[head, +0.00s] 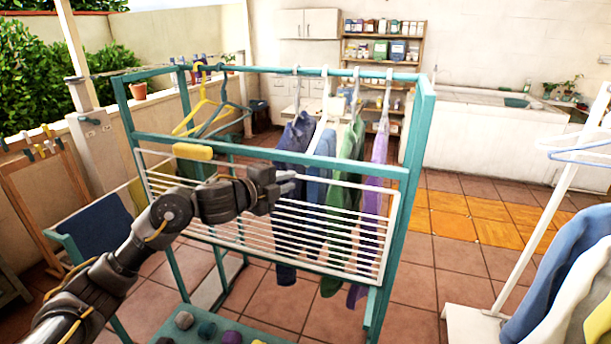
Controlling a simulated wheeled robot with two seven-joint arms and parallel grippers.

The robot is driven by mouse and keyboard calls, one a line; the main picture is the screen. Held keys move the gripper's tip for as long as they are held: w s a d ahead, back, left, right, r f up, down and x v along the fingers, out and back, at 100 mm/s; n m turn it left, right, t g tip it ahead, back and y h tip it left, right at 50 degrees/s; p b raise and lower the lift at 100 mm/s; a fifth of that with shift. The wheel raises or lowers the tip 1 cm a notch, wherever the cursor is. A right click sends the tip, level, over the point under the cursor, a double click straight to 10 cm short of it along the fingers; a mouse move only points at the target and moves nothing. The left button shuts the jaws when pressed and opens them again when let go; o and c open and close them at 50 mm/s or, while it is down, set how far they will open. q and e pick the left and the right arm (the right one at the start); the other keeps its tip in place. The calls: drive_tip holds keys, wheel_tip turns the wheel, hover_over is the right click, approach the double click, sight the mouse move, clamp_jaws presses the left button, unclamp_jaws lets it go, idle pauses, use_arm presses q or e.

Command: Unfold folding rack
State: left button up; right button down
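The folding rack (330,232) is a white panel of thin parallel bars set in a teal frame (408,200). The panel hangs steeply, close to the plane of the frame's front. A yellow grip (193,152) sits near its upper left edge. My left arm comes in from the lower left. My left gripper (290,182) is in front of the panel's upper middle, right of the yellow grip. Its fingers point right, and their gap is too small to make out. Whether it touches the bars cannot be told. My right gripper is out of view.
Clothes, including a purple garment (376,165), hang from the frame's top bar behind the panel. Yellow hangers (203,105) hang at left. Several round balls lie on a teal lower shelf (268,328). A white clothes stand (540,235) is at right. Tiled floor between is clear.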

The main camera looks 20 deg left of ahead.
sight(300, 177)
use_arm(q)
drive_tip(key=x, duration=0.7)
drive_tip(key=shift+w+d+p, duration=0.1)
drive_tip(key=shift+w+p, duration=0.2)
drive_tip(key=shift+p, duration=0.1)
drive_tip(key=shift+c, duration=0.4)
clamp_jaws()
